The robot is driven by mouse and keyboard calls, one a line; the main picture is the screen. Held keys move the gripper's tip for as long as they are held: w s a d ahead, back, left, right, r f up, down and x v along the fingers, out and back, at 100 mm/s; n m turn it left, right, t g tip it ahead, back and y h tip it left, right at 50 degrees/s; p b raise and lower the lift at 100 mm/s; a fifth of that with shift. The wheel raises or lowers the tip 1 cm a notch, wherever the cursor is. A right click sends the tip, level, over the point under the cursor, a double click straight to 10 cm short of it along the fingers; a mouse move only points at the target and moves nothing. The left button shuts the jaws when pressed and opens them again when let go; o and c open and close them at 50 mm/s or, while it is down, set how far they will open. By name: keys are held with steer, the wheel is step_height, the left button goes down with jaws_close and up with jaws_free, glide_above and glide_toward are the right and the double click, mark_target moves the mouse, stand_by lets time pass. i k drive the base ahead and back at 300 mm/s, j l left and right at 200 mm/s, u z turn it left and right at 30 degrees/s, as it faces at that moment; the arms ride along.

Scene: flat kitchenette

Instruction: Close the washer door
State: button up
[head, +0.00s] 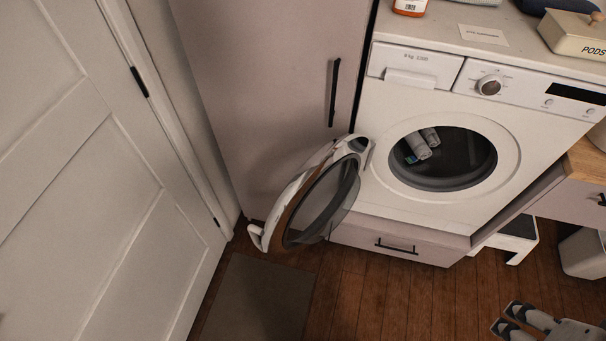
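The washer (378,120) is white and stands under a pale counter at the right of the head view. Its round door (322,205) is open and swung out to the left, hinged at the left of the opening. A white handle (256,238) sticks out from the door's free edge. The washer's drum opening (443,158) is uncovered, with some light rolled items inside. My gripper (506,318) is at the bottom right, low over the floor and well apart from the door. Its two fingers are spread with a gap between them, and nothing shows between them.
A tall cabinet (260,90) stands left of the washer, behind the open door. A white room door (90,170) fills the left. A dark mat (256,298) lies on the wooden floor. A white step stool (512,238) and a bin (583,253) are at the right.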

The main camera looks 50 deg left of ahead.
mark_target(275, 246)
steer(key=k+j, duration=0.1)
steer(key=j, duration=0.35)
steer(key=k+j, duration=0.1)
steer(key=j, duration=0.4)
steer(key=k+j, duration=0.1)
steer(key=j, duration=0.35)
steer(key=k+j, duration=0.1)
steer(key=j, duration=0.35)
steer(key=k+j, duration=0.1)
steer(key=j, duration=0.35)
